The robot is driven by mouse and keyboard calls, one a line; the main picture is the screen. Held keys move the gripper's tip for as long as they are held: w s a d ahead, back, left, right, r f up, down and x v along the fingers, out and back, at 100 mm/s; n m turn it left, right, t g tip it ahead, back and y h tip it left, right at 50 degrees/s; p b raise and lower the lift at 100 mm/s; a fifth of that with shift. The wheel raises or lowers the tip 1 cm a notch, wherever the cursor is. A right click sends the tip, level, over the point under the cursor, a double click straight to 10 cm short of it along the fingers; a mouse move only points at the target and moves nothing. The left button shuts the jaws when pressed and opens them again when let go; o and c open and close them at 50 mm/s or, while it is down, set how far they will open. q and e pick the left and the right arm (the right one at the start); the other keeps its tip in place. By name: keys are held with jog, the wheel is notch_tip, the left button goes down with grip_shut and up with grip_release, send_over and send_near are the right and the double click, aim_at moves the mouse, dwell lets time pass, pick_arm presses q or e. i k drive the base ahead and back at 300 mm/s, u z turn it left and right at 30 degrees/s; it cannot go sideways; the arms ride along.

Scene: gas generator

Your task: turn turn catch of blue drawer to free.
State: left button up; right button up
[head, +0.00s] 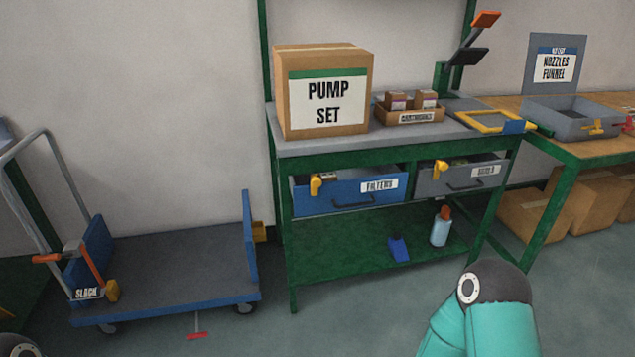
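The blue drawer (340,196), labelled FILTERS, sits in the green workbench (289,240) under the grey top, left of a grey drawer (460,180). It has a dark bar handle across its front. Its yellow turn catch (317,184) is at the upper left of the drawer front; its exact setting is hard to tell at this size. The grey drawer has a similar yellow catch (439,168). My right arm's teal link and dark joint show at the bottom right, well apart from the drawer. Neither gripper is in view.
A cardboard PUMP SET box (325,92) and a small carton tray (410,116) stand on the bench top. A spray bottle (441,228) and blue scoop (398,249) are on the lower shelf. A blue cart (165,262) stands left. Floor before the bench is clear.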

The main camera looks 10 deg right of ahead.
aim_at(316, 183)
jog(key=u, duration=0.05)
jog(key=i, duration=1)
jog(key=z, duration=0.1)
